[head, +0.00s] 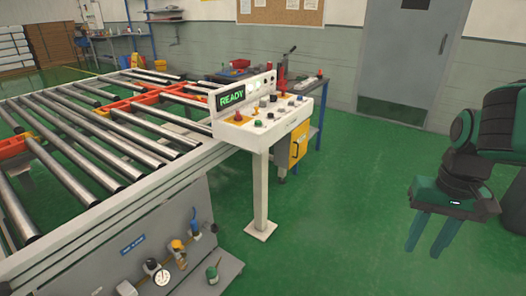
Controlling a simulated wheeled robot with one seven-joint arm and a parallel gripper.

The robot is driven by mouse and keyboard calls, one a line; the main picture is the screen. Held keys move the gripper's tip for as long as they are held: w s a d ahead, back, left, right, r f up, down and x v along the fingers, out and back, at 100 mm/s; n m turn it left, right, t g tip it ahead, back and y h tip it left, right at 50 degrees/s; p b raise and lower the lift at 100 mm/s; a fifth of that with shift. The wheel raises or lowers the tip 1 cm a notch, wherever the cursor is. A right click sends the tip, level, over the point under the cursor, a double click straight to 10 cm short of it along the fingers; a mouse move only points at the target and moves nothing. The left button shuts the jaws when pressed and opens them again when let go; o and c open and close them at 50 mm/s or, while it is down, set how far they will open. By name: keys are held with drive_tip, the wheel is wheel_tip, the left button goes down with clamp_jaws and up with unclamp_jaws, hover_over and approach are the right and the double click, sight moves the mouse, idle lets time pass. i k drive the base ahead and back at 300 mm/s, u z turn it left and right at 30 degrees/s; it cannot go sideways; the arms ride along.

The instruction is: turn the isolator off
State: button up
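A white control console (262,135) stands on a post beside the roller table. Its sloped top carries several small knobs and buttons, including a red one on a yellow base (238,117) at the left end. A green "READY" display (232,97) is lit on its upright back. A yellow panel (298,147) with a small dark detail sits behind the console's right end. I cannot tell which control is the isolator or its position. My gripper (424,252) hangs at the right, pointing down, fingers apart and empty, well away from the console.
The roller table (95,125) with orange-red crosspieces fills the left. A gauge (162,277) and valves sit on its near side, by a low shelf with a small bottle (212,271). A workbench stands behind the console. Green floor (345,215) between console and gripper is clear.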

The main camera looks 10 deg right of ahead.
sight(238, 117)
drive_tip(key=z, duration=0.1)
drive_tip(key=i, duration=1)
drive_tip(key=u, duration=0.4)
